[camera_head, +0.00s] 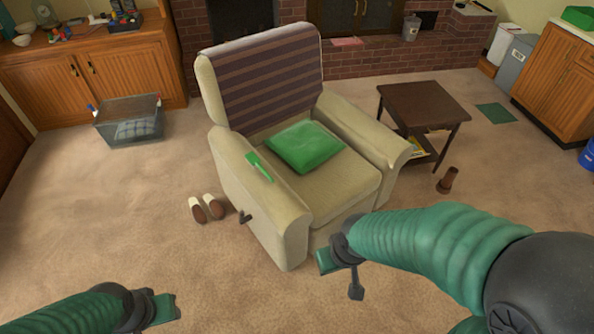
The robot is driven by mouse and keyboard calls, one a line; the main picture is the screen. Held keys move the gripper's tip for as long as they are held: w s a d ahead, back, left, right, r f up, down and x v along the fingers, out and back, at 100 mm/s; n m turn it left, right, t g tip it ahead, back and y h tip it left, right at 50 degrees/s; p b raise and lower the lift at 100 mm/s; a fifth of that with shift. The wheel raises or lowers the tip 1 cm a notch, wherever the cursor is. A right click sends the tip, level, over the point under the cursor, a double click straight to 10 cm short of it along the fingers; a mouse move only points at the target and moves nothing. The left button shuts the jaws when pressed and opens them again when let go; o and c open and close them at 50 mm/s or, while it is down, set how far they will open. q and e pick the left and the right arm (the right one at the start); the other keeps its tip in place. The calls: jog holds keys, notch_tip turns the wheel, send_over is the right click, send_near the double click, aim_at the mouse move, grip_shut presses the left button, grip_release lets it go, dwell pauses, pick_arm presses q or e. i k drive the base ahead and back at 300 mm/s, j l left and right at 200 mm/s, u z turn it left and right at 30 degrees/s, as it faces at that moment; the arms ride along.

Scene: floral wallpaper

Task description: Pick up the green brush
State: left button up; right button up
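The green brush (259,167) lies on the left armrest of a beige armchair (247,203). Its wider end points toward the chair's back. My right gripper (338,272) is in front of the armchair's seat, to the right of and below the brush in the picture, and well apart from it. My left gripper (166,308) is low at the bottom left, over the carpet and away from the chair. I see nothing held in either one.
A green cushion (305,147) lies on the seat beside the brush. A dark side table (425,101) stands right of the chair. Slippers (206,208) lie on the carpet by its left side. A clear storage box (129,121) stands further left. Open carpet lies at front left.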

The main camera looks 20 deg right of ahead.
aim_at(251, 158)
jog(key=i+j+z, duration=0.15)
jog(key=i+j, duration=0.15)
jog(key=i+j+z, duration=0.15)
jog(key=i+j, duration=0.2)
jog(key=i+j+z, duration=0.15)
jog(key=i+j, duration=0.25)
jog(key=i+j+z, duration=0.2)
jog(key=i+j, duration=0.2)
jog(key=i+j+z, duration=0.15)
jog(key=j, duration=0.35)
jog(key=i+j+z, duration=0.15)
jog(key=i+j, duration=0.25)
jog(key=j, duration=0.15)
